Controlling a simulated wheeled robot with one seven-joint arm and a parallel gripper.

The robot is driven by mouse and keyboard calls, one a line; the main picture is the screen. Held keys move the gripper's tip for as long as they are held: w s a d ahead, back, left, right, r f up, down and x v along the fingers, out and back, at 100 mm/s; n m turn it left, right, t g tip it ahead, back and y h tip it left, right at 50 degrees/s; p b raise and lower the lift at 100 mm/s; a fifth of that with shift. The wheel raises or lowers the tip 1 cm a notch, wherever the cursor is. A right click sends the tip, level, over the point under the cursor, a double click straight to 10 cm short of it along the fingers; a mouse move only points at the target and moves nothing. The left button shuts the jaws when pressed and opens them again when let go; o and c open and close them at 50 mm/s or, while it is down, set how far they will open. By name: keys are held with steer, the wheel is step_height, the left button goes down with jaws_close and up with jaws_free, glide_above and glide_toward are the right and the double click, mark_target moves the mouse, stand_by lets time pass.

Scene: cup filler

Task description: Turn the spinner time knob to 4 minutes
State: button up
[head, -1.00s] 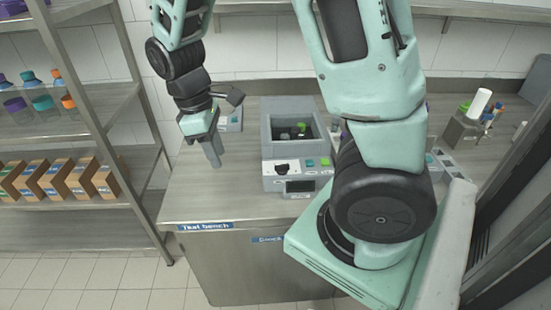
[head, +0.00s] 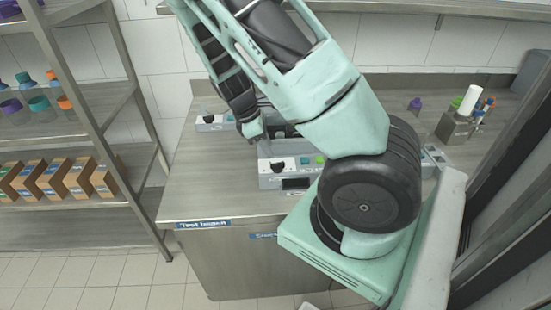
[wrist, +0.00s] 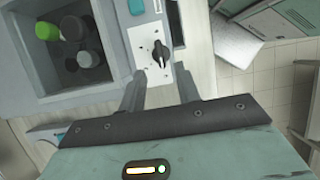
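The grey machine (head: 264,180) with an open basin stands mid-bench, a black knob (head: 278,166) at the left of its front panel. The wrist view shows a black knob (wrist: 160,54) on a white plate with small marks, too small to read. The knob's grip bar runs roughly along the picture's vertical, slightly tilted. My gripper (wrist: 160,80) is open and empty. Its two fingers point toward the knob, one on either side of its line, with the knob just beyond the tips, apart from them. In the head view my gripper (head: 252,130) is over the machine's left side, partly hidden.
Bottles, one green-capped (wrist: 46,31), stand in the basin beside the knob. A second device with a knob (head: 208,118) sits behind left. A display (head: 296,183) and green buttons (head: 320,159) are right of the knob. A shelf rack (head: 120,100) stands left; front-left bench is clear.

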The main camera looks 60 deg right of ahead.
mark_target(277, 163)
steer(key=x, duration=0.6)
steer(key=shift+s+d+f, duration=0.1)
steer(key=shift+s+f, duration=0.05)
steer(key=shift+f, duration=0.15)
jaws_close()
